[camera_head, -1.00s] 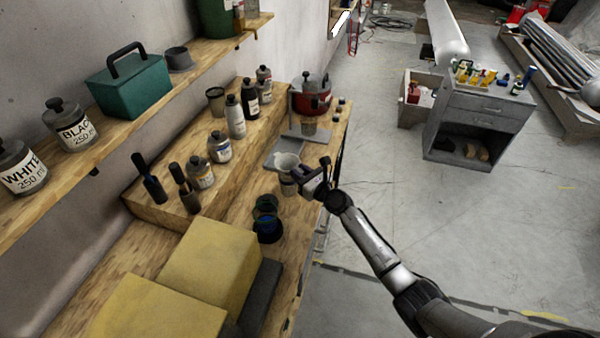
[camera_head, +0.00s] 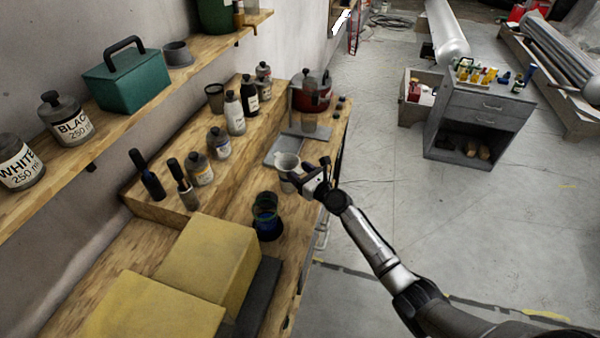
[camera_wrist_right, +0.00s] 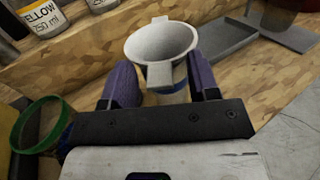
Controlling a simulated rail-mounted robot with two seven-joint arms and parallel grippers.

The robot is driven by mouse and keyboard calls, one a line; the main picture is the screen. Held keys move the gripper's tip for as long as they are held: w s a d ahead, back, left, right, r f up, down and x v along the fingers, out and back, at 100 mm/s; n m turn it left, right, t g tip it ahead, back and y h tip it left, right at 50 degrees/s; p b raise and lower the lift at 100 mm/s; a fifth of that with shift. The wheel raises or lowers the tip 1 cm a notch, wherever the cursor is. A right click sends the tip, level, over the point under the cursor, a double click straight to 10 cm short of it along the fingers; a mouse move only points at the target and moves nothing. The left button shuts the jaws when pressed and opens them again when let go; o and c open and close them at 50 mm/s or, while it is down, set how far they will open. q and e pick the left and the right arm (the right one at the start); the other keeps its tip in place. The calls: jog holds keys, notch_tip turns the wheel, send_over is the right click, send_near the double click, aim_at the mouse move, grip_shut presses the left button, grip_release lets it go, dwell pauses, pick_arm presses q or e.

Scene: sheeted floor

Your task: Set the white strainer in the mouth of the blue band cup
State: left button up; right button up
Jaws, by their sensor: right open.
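The white strainer (camera_wrist_right: 162,45), a bowl shape with a flat tab toward me, sits over a cup (camera_wrist_right: 183,95) with a blue band, mostly hidden beneath it. It appears to rest at the cup's mouth; full seating cannot be told. In the head view the strainer (camera_head: 286,162) is above the cup (camera_head: 288,186) on the bench. My right gripper (camera_wrist_right: 162,86) is open, its purple fingers on either side of the strainer's tab, with gaps visible. In the head view the right gripper (camera_head: 306,181) is beside the cup. My left gripper is out of view.
A green-rimmed cup (camera_wrist_right: 38,125) stands at left in the wrist view. A grey tray (camera_wrist_right: 217,50) lies behind the strainer. Labelled bottles (camera_head: 200,170) line the raised step. Yellow blocks (camera_head: 210,260) fill the near bench.

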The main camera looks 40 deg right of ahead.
jog(key=shift+s, duration=0.5)
jog(key=s+p, duration=0.2)
jog(key=s, duration=1.1)
jog(key=shift+d, duration=0.2)
jog(key=shift+w, duration=0.1)
